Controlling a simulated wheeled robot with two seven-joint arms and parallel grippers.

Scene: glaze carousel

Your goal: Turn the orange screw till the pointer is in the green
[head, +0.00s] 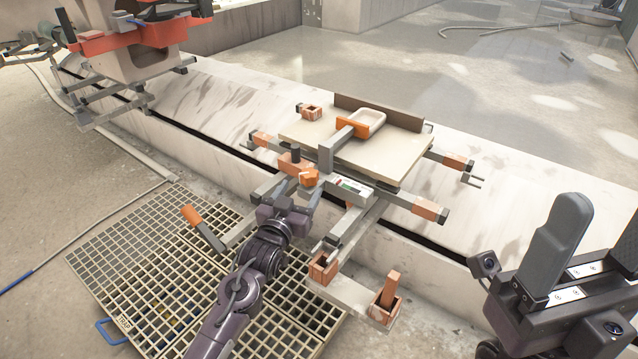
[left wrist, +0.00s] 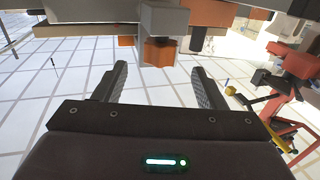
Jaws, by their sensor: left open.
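The orange screw (head: 309,177) has a faceted head and sits at the near side of the carousel's clamp frame. It also shows in the left wrist view (left wrist: 158,52), at the top centre. My left gripper (head: 304,203) is just short of the screw. In the left wrist view its fingers (left wrist: 159,80) are open, one on each side of the screw head's line, with nothing between them. My right gripper (head: 598,235) is at the right edge, its fingers apart and empty.
A cream board (head: 400,158) with an orange-handled clamp (head: 350,128) lies on the frame. An orange-ended lever (head: 192,217) and brick-coloured sockets (head: 385,310) stick out nearby. A floor grate (head: 150,250) lies below. Another orange-and-grey fixture (head: 140,50) stands at the upper left.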

